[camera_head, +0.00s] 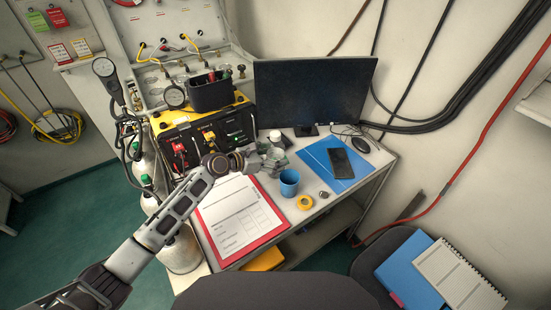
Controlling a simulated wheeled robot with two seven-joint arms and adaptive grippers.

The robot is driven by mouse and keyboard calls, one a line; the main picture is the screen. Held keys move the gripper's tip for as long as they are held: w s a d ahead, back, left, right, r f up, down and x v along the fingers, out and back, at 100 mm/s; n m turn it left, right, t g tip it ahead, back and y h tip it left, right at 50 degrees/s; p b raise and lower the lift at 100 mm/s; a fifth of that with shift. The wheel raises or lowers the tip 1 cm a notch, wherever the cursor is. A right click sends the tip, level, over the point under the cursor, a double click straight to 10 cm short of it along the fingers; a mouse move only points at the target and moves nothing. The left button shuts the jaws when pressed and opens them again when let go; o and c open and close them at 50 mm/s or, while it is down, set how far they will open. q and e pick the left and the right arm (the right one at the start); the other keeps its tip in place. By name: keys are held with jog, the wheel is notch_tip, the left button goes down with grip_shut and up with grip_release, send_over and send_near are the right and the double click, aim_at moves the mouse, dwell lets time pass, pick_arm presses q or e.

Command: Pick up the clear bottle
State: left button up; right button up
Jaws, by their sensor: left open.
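A small bottle with a white cap (275,135) stands on the desk in front of the monitor; it looks like the clear bottle, and its body is mostly hidden by my gripper. My left arm comes in from the lower left. My left gripper (272,157) is open at the bottle, with its fingers close to or around the body. I cannot tell whether they touch it. My right gripper is not in view.
A blue cup (289,183), a yellow tape roll (305,202) and a red clipboard (240,217) are near the gripper. A monitor (315,90) stands behind. A phone (348,163) lies on a blue folder (317,156). The yellow-black air panel (205,137) is at left.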

pick_arm(q)
jog(key=shift+w+d+f, duration=0.25)
jog(key=shift+d, duration=0.15)
jog(key=c, duration=1.2)
